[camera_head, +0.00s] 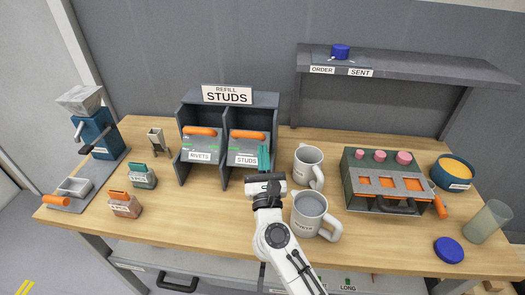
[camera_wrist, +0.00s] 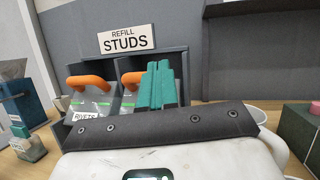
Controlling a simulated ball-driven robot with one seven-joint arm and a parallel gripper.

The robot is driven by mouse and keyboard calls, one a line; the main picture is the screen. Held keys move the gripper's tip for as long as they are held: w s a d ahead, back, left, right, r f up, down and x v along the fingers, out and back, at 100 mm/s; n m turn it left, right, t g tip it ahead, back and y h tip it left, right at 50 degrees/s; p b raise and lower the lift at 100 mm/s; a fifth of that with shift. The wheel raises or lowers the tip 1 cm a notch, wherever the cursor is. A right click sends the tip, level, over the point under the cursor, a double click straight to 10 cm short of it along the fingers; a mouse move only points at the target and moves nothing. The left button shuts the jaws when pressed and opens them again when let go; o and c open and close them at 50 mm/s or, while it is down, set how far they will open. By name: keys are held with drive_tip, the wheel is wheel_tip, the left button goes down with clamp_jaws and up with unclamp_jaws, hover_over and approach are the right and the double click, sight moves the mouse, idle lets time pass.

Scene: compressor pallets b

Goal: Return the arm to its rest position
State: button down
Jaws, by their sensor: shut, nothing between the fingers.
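My gripper (camera_head: 264,157) is out over the table, its teal fingers in front of the right side of the STUDS bin (camera_head: 247,146). In the wrist view my gripper (camera_wrist: 156,85) shows its two teal fingers pressed together with nothing between them. The fingers overlap the dark refill stand (camera_head: 236,98) in the picture; I cannot tell whether they touch it. My white arm reaches up from the front edge of the table.
A grey mug (camera_head: 308,165) and a labelled mug (camera_head: 309,214) stand close to the right of my gripper. A dark green box (camera_head: 385,165) with pink knobs is farther right. The RIVETS bin (camera_head: 200,144) is left. Some bare wood lies front left.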

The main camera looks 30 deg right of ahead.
drive_tip(key=s+a+r+n+t+y, duration=0.25)
drive_tip(key=s+a+n+y, duration=0.6)
drive_tip(key=n, duration=0.45)
drive_tip(key=s+a+f+n+g+y, duration=0.2)
drive_tip(key=s+f+n+g+y, duration=0.25)
drive_tip(key=n, duration=0.45)
drive_tip(key=s+a+f+n+g+y, duration=0.1)
drive_tip(key=s+f+n+g+y, duration=0.15)
drive_tip(key=f+n+g, duration=0.45)
drive_tip(key=s+d+f+n+g+h, duration=0.3)
drive_tip(key=s+d+f+n+g, duration=0.2)
drive_tip(key=s, duration=0.6)
drive_tip(key=s+d+f+n+g+h, duration=0.3)
drive_tip(key=s+d+f+n+g, duration=0.2)
drive_tip(key=s, duration=0.6)
drive_tip(key=d+f, duration=0.2)
drive_tip(key=d, duration=0.1)
drive_tip(key=shift+h, duration=0.35)
drive_tip(key=shift+d+f, duration=0.1)
